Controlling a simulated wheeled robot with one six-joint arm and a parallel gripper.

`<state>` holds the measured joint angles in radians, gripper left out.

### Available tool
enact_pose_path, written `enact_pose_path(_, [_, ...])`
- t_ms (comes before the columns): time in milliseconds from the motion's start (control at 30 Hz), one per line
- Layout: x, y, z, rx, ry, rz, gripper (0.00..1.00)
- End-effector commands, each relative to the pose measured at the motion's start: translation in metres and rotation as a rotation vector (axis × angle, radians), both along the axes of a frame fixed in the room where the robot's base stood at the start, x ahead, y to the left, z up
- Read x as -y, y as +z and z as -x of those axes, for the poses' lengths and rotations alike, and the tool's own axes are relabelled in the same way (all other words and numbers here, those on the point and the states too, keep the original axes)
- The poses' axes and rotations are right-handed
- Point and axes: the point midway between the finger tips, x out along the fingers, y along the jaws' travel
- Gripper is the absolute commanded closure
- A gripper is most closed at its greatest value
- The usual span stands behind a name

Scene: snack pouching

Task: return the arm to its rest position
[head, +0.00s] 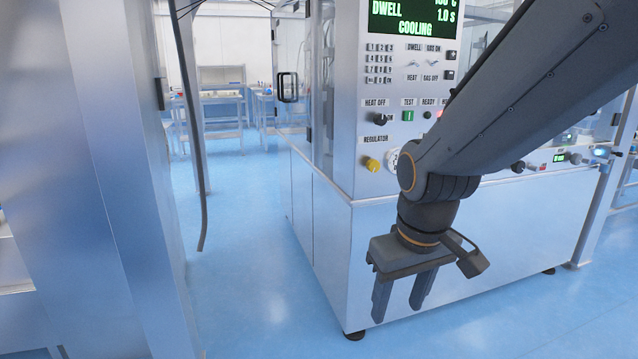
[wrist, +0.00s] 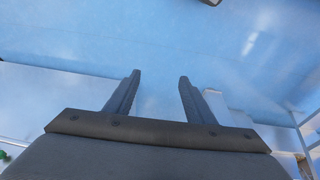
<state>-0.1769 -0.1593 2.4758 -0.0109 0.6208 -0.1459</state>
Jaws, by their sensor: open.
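My gripper (head: 400,300) hangs from the end of my arm, pointing down, in front of the lower cabinet of a machine in the head view. Its two fingers are apart and nothing is between them. In the wrist view my gripper (wrist: 159,85) also shows open and empty, with blue floor (wrist: 160,45) beyond the fingertips. My arm reaches in from the upper right of the head view.
The metal machine (head: 330,240) stands close behind my gripper, its display (head: 413,18) reading COOLING. A yellow knob (head: 372,164) and a green button (head: 408,116) are on its panel. A metal column (head: 120,180) stands at left. Blue floor (head: 245,250) is clear between them.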

Motion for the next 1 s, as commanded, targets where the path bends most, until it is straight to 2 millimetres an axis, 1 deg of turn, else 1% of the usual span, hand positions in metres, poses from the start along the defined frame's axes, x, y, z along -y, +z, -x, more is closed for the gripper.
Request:
enact_pose_path(33, [-0.003,-0.003,0.019,-0.042,-0.028,-0.010,0.51])
enact_pose_path(233, [-0.015,-0.011,0.092,-0.216,-0.148,-0.041,0.51])
enact_pose_path(300, [-0.009,-0.002,0.089,-0.214,-0.166,-0.037,0.51])
enact_pose_path(567, [0.013,0.020,0.086,-0.211,-0.219,-0.027,0.51])
enact_pose_path(800, [0.040,0.047,0.087,-0.209,-0.288,-0.016,0.51])
enact_pose_path(1000, [0.057,0.058,0.089,-0.208,-0.327,-0.011,0.51])
